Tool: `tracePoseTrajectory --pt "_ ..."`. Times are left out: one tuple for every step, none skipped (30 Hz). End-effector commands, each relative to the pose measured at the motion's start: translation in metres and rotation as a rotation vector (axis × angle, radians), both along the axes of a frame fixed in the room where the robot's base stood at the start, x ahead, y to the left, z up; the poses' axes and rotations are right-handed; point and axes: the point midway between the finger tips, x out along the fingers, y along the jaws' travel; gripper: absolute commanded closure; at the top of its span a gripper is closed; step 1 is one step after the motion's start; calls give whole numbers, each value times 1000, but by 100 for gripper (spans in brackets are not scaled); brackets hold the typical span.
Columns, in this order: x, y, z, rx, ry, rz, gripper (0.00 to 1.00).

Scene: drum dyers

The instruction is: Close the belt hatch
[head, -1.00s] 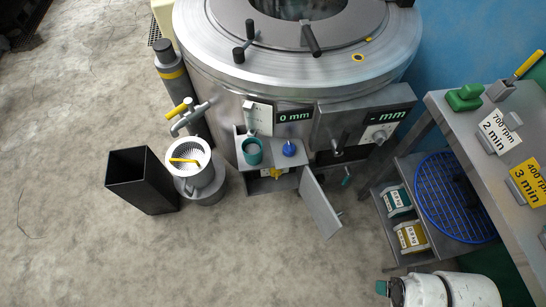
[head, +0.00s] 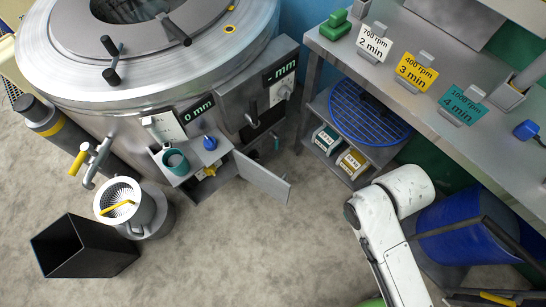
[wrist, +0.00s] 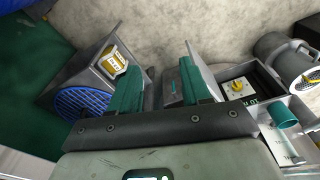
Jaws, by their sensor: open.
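The belt hatch (head: 262,178) is a flat grey door standing open, swung out to the right from the small compartment at the foot of the steel drum machine. Yellow parts (head: 207,172) show inside the compartment. In the wrist view a yellow knob (wrist: 238,86) on a pale plate shows in a dark opening to the right. My gripper (wrist: 160,78) is open, with teal pads apart. A grey panel edge (wrist: 204,66) rises behind the right pad, probably the hatch; contact cannot be told. The gripper is outside the head view.
A teal cup (head: 175,162) and a blue knob (head: 210,143) sit on the ledge above the compartment. A black bin (head: 85,247) and a strainer pot (head: 123,203) stand left. A workbench (head: 420,90) with a shelf below lies right. Floor before the hatch is clear.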

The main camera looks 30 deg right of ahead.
Motion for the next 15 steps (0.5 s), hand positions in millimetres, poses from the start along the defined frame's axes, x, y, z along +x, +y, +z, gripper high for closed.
tracePoseTrajectory --pt "1 0 -4 3 1 2 58" --pt "3 0 -9 8 2 6 60" --pt "6 1 -17 16 5 14 64" --pt "10 2 -26 26 8 24 67" --pt "13 2 -36 36 10 35 70" --pt "20 3 -51 56 15 56 74" --pt "25 3 -64 71 19 73 77" --pt "32 4 -77 91 23 93 80" --pt "41 5 -95 117 25 121 83" --pt "48 5 -108 137 25 143 86" --pt "55 5 -120 158 26 165 89" --pt "64 5 -136 186 25 196 93" --pt "71 4 -147 207 23 219 96" --pt "78 4 -158 227 21 242 99" --pt "87 2 -172 254 15 271 100"
